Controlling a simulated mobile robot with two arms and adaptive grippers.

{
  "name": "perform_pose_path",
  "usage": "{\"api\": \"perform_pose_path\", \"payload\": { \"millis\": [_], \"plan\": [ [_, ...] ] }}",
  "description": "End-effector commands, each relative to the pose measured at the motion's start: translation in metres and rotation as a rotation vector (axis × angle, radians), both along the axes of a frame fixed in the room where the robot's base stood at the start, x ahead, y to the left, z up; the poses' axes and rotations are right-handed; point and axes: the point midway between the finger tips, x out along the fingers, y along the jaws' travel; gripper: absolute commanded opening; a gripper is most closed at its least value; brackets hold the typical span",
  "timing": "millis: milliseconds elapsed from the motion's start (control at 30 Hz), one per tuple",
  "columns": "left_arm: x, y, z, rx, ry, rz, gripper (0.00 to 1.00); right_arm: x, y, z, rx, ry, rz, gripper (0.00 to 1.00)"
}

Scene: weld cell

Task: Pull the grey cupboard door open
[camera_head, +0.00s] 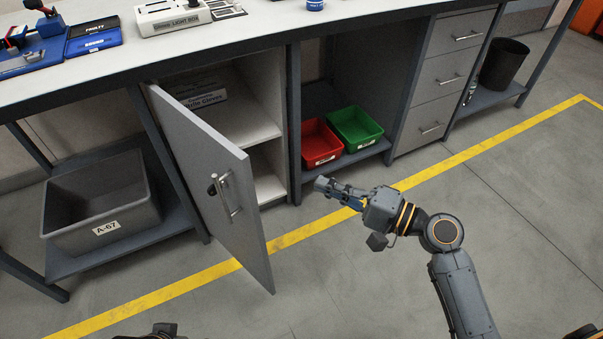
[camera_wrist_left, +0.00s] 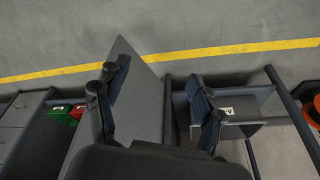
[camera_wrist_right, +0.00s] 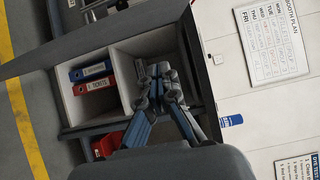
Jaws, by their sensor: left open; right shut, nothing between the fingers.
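The grey cupboard door (camera_head: 205,165) stands partly open, swung out from the cupboard under the bench. Its bar handle (camera_head: 228,197) is on the outer face, beside a dark lock. My right gripper (camera_head: 322,184) is shut and empty, to the right of the door and apart from it. In the right wrist view its fingers (camera_wrist_right: 158,75) are together in front of the open cupboard shelves (camera_wrist_right: 118,62). My left gripper (camera_wrist_left: 152,82) is open, with the door panel (camera_wrist_left: 138,100) seen beyond its fingers. The handle is not visible in the left wrist view.
A grey bin (camera_head: 100,205) labelled A-67 sits on the low shelf left of the door. Red (camera_head: 320,143) and green (camera_head: 355,127) trays stand right of the cupboard, beside a drawer unit (camera_head: 445,75). The floor in front is clear, crossed by a yellow line (camera_head: 300,236).

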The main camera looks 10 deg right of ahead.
Motion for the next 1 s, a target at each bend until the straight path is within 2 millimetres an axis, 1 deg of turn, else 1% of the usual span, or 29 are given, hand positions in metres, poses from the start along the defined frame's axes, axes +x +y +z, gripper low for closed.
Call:
{"api": "perform_pose_path", "payload": {
  "millis": [167, 333, 533, 600, 700, 833, 1000],
  "plan": [
    [0.001, 0.000, -0.003, 0.001, 0.004, 0.000, 0.67, 0.014, 0.019, 0.002, 0.005, -0.002, 0.002, 0.00],
    [0.002, 0.000, -0.008, 0.001, 0.006, -0.001, 0.67, 0.038, 0.047, 0.002, 0.006, -0.002, 0.000, 0.00],
    [0.003, 0.000, -0.009, 0.000, 0.002, 0.000, 0.67, 0.063, 0.080, 0.002, 0.004, -0.001, 0.001, 0.00],
    [0.004, 0.000, -0.007, 0.000, -0.001, 0.000, 0.67, 0.052, 0.089, 0.000, 0.003, 0.003, 0.000, 0.00],
    [0.005, 0.000, -0.010, 0.000, -0.001, 0.000, 0.67, 0.044, 0.099, 0.000, 0.003, 0.002, 0.000, 0.00],
    [0.002, 0.000, -0.018, 0.003, 0.016, 0.001, 0.67, 0.038, 0.106, 0.000, 0.001, 0.002, -0.001, 0.00],
    [0.003, 0.000, -0.018, 0.001, 0.011, -0.001, 0.67, 0.036, 0.108, 0.000, -0.001, 0.001, -0.002, 0.00]
  ]
}}
